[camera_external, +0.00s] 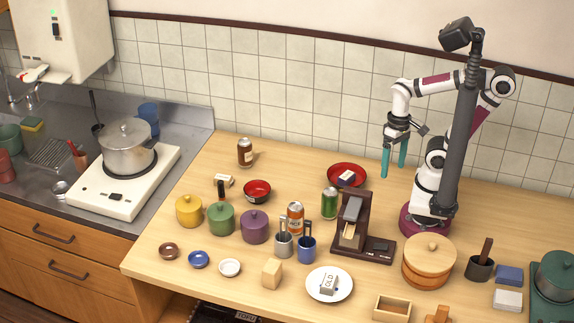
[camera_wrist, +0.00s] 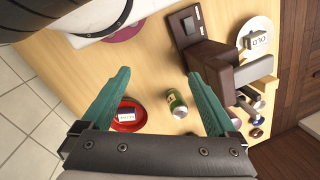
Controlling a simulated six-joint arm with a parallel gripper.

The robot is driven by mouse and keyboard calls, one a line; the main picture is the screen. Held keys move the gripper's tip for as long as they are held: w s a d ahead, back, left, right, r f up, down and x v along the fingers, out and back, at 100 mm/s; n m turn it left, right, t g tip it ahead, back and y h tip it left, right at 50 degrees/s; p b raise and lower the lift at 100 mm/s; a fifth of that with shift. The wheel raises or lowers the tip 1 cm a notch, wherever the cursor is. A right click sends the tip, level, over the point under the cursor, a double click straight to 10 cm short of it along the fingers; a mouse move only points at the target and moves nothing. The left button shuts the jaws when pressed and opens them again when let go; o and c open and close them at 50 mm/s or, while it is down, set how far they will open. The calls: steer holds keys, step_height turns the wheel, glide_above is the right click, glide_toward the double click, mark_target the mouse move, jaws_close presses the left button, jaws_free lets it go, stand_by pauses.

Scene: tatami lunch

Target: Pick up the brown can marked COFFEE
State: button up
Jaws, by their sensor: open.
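A brown can (camera_external: 245,152) with a pale label stands upright at the back left of the wooden table, near the tiled wall. Its lettering is too small to read. I cannot make it out in the wrist view. My gripper (camera_external: 394,168) is open and empty, raised above the back right of the table, well to the right of the brown can. Its two teal fingers also show spread apart in the wrist view (camera_wrist: 157,73).
A green can (camera_external: 329,203) and an orange can (camera_external: 295,218) stand mid-table. A red plate (camera_external: 334,170) with a small block lies behind them. A dark brown stand (camera_external: 352,228), a red bowl (camera_external: 257,190) and several coloured pots are nearby. Bare table surrounds the brown can.

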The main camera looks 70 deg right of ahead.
steer(key=shift+o, duration=0.5)
